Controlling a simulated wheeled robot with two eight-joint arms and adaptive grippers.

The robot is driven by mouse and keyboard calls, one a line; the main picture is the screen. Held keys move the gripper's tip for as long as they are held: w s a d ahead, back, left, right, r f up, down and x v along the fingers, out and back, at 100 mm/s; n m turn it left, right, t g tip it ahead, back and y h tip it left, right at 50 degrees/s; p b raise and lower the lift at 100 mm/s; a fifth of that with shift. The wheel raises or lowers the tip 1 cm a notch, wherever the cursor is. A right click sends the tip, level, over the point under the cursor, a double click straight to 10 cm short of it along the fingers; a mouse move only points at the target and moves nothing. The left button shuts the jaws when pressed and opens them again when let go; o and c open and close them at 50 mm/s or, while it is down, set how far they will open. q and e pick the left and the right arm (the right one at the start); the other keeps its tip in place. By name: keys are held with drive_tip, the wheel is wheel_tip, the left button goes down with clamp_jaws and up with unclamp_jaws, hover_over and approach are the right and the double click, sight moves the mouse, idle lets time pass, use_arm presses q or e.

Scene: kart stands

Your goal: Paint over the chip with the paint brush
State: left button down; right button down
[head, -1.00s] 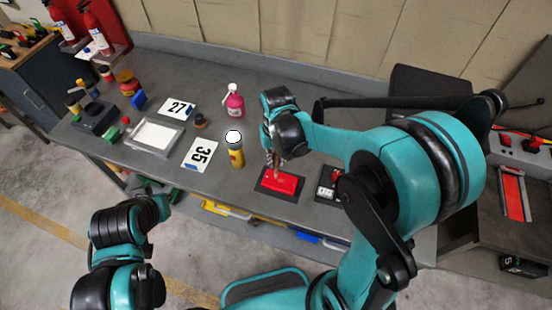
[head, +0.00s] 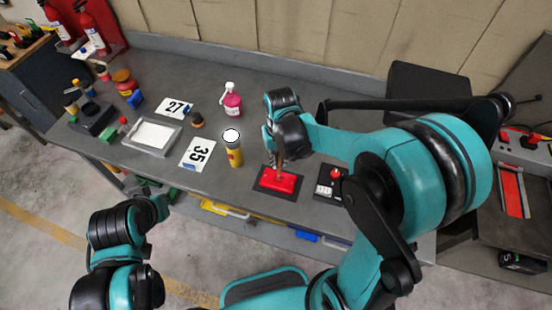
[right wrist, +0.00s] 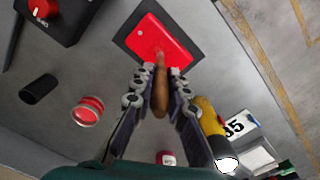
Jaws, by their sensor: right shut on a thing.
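A glossy red panel (head: 287,184) lies on a dark mat (head: 262,187) near the front edge of the bench. It also shows in the right wrist view (right wrist: 150,35). In the head view my right gripper (head: 276,152) hides part of the brush. My left arm shows at the lower left, without a clear view of its gripper.
A dark box with a red knob (head: 329,186) stands close on the right. Number cards and a white tray (head: 152,136) lie further left.

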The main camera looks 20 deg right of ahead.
drive_tip(key=shift+s+d, duration=0.1)
idle(0.3)
drive_tip(key=shift+s+d, duration=0.3)
drive_tip(key=shift+d, duration=0.2)
drive_tip(key=shift+w+a, duration=0.1)
drive_tip(key=shift+a, duration=0.05)
drive_tip(key=shift+w+a, duration=0.3)
drive_tip(key=shift+a, duration=0.2)
drive_tip(key=shift+w+a+f+b, duration=0.1)
drive_tip(key=shift+w+a+b, duration=0.3)
drive_tip(key=shift+a, duration=0.2)
drive_tip(key=shift+s+d, duration=0.1)
drive_tip(key=shift+d, duration=0.05)
idle(0.4)
